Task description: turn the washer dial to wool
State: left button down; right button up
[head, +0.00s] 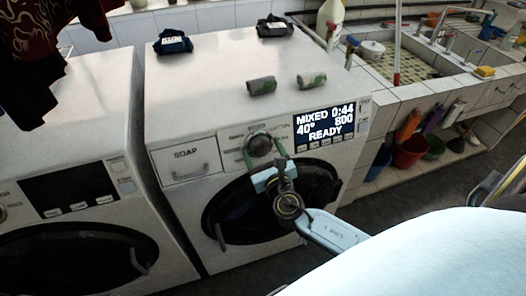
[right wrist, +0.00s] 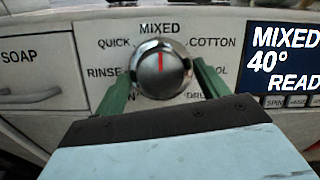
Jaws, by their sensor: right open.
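The washer dial (head: 260,144) is a round silver knob on the front panel of the right-hand washer (head: 215,85). In the right wrist view the dial (right wrist: 160,68) has a red mark pointing up at MIXED. QUICK and RINSE are on its left, COTTON at upper right; the label below COTTON shows only its end "OL", partly hidden by a finger. My right gripper (head: 265,158) is open, its green fingers on either side of the dial; in the wrist view (right wrist: 163,82) I cannot tell whether they touch it. My left gripper is out of view.
The washer display (head: 325,124) reads MIXED, 0:44, 40°, 800, READY. A soap drawer (head: 190,165) is left of the dial, and the round door (head: 225,215) is below. Two rolled cloths (head: 262,86) and dark folded items (head: 172,42) lie on top. A second washer (head: 75,110) stands at left.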

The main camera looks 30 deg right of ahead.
jog(key=c, duration=1)
jog(key=shift+o, duration=0.2)
jog(key=shift+m, duration=0.3)
